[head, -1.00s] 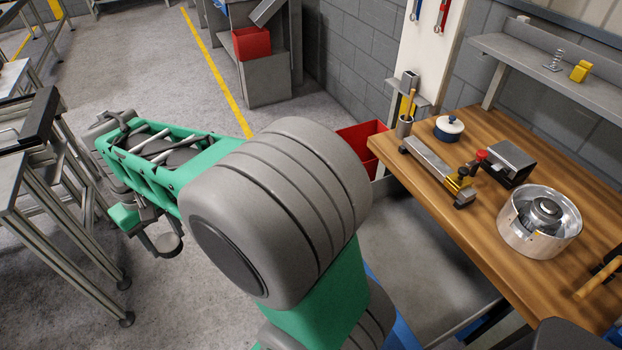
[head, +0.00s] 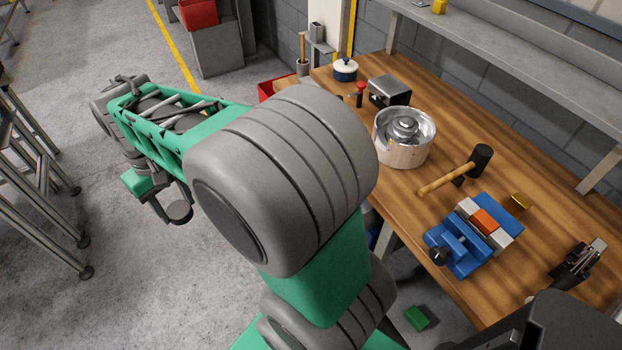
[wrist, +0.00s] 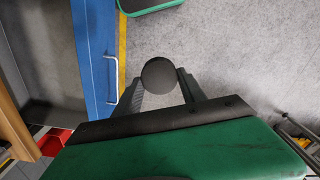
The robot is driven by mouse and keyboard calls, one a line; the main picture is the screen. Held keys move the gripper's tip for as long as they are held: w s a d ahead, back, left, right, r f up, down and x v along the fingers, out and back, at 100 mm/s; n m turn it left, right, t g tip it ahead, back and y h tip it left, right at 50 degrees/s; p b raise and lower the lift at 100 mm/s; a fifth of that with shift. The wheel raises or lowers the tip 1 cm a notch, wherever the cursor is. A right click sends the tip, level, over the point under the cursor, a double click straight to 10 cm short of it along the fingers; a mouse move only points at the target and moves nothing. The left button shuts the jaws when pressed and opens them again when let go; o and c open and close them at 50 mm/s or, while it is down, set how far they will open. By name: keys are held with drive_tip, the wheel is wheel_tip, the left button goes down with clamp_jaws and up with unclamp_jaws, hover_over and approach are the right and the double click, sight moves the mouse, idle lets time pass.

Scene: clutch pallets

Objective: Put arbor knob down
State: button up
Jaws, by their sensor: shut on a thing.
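The arbor knob (wrist: 159,75) is a dark, round ball-like piece in the wrist view. My gripper (wrist: 161,84) is shut on it, with one finger on each side. The knob hangs over bare grey floor. In the head view, my gripper (head: 172,205) shows small at the left, below my green forearm, with a round dark piece at its end. It is well left of the workbench (head: 545,165). The underside of the knob is hidden.
On the bench are a round metal housing (head: 404,150), a mallet (head: 452,180), a blue vise (head: 468,255) with an orange block, a grey box (head: 389,91) and a lidded pot (head: 345,70). A green block (head: 417,318) lies on the floor.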

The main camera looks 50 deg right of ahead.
drive_tip(key=s+d+r+m+p, duration=0.15)
drive_tip(key=s+d, duration=0.25)
drive_tip(key=d, duration=0.5)
drive_tip(key=s+d+r+m, duration=0.1)
drive_tip(key=s+d+r, duration=0.2)
drive_tip(key=d, duration=0.5)
drive_tip(key=s+d+r+p, duration=0.1)
drive_tip(key=s+d+r, duration=0.1)
drive_tip(key=s+d, duration=0.6)
drive_tip(key=m+p, duration=0.2)
drive_tip(key=p, duration=0.2)
hover_over(397, 191)
wheel_tip(397, 191, down, 8)
drive_tip(key=shift+w+a+r, duration=0.1)
drive_tip(key=shift+w+a, duration=0.05)
wheel_tip(397, 191, down, 3)
drive_tip(key=shift+r+p, duration=0.1)
drive_tip(key=shift+p, duration=0.25)
drive_tip(key=shift+f, duration=0.4)
drive_tip(key=shift+f, duration=0.1)
